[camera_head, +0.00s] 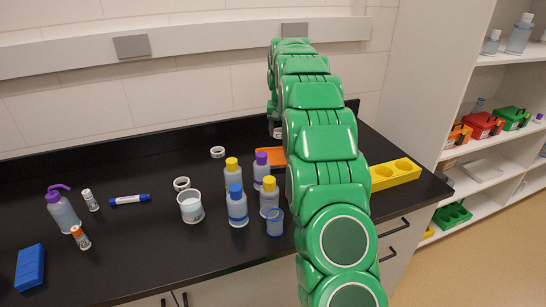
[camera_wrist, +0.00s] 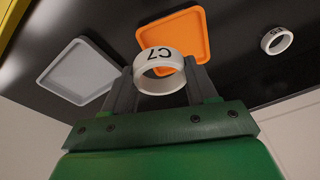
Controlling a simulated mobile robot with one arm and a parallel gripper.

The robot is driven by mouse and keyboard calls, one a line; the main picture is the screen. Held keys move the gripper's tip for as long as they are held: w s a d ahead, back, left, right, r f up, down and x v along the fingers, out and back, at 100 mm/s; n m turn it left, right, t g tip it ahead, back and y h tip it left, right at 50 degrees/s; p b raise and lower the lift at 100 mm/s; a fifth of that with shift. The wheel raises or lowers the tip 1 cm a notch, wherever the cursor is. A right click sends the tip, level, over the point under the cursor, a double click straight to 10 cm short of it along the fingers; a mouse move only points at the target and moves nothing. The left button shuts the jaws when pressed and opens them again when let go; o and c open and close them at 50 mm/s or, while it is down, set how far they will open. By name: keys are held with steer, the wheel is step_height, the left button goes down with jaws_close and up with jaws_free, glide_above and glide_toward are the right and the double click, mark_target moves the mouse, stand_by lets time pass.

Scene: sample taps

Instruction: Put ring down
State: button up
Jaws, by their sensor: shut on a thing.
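My gripper (camera_wrist: 160,78) is shut on a white ring marked C7 (camera_wrist: 160,54), with one grey finger on each side of it. In the wrist view the held ring overlaps the near edge of an orange tray (camera_wrist: 192,22). I cannot tell its exact height above the tray or bench. A grey tray (camera_wrist: 77,62) lies to the left of the orange one, and both look empty where visible. Another white ring (camera_wrist: 277,40) lies on the black bench to the right. In the head view the orange tray (camera_head: 268,155) is partly hidden by my green arm.
Several bottles, including a blue-capped one (camera_head: 237,207), and a white beaker (camera_head: 190,208) stand in front of the orange tray. The back-left bench is clear.

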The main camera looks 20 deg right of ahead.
steer(key=shift+s+a+r+t, duration=0.7)
steer(key=shift+s+t, duration=0.2)
steer(key=shift+s, duration=3.1)
glide_toward(280, 157)
steer(key=shift+w+f+h, duration=0.3)
steer(key=shift+w+f, duration=0.4)
steer(key=shift+w, duration=0.25)
steer(key=shift+f, duration=1.45)
steer(key=shift+s+a+f, duration=0.1)
steer(key=shift+f, duration=0.35)
